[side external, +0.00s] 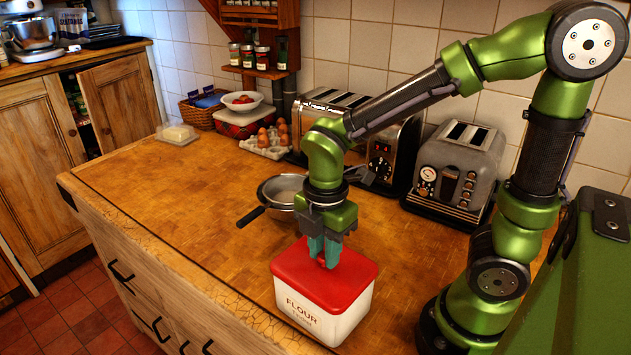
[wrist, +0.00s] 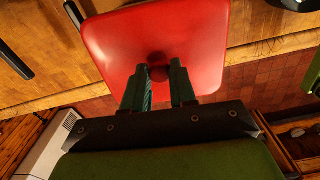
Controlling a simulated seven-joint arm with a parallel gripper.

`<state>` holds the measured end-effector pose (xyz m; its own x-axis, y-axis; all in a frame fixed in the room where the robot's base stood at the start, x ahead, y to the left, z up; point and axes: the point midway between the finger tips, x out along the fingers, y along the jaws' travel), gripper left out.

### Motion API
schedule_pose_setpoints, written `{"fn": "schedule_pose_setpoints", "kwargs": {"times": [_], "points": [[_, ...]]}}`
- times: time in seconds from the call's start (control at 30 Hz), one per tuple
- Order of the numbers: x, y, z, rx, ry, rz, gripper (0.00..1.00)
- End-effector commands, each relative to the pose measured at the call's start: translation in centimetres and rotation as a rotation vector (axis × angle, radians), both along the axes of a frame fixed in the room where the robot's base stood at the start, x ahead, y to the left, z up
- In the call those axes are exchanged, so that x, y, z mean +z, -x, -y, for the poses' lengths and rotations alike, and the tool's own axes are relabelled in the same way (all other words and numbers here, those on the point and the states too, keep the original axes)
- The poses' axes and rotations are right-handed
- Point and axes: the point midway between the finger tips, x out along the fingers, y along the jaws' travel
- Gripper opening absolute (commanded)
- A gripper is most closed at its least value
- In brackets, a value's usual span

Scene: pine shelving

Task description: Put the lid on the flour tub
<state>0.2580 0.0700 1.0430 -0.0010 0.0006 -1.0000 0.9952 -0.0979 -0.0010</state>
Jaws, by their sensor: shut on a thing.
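The flour tub (side external: 345,325) is a white box marked FLOUR, standing upright near the counter's front edge in the side external view. The red lid (side external: 345,283) lies over the tub's top and looks about level. I cannot tell whether it is fully seated or just above the rim. My gripper (side external: 325,254) points down and is shut on the lid's knob. The wrist view shows the lid (wrist: 188,40) with its round knob (wrist: 158,73) between the two fingers of my gripper (wrist: 159,78). The lid hides the tub there.
A steel pan (side external: 281,191) with a black handle sits behind the tub. Two toasters, the nearer one grey (side external: 457,167), stand along the tiled wall. An egg carton (side external: 266,142) and a butter dish (side external: 178,135) are farther back. The counter left of the tub is clear.

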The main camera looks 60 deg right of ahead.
Motion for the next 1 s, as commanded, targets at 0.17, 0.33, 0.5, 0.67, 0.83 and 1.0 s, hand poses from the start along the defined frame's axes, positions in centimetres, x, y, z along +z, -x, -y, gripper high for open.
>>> {"fn": "schedule_pose_setpoints", "kwargs": {"times": [0.17, 0.33, 0.5, 0.67, 0.83, 1.0], "points": [[-0.2, 0.0, 0.0, 0.000, 0.000, -0.001, 0.00], [-0.4, 0.0, 0.0, 0.000, 0.000, -0.001, 0.00], [-0.6, 0.0, 0.0, 0.000, 0.000, -0.001, 0.00], [-0.8, 0.0, 0.0, 0.000, 0.000, -0.002, 0.00], [-1.0, 0.0, 0.0, 0.000, 0.000, -0.001, 0.00], [-1.2, 0.0, 0.0, 0.000, 0.000, -0.001, 0.00]]}}
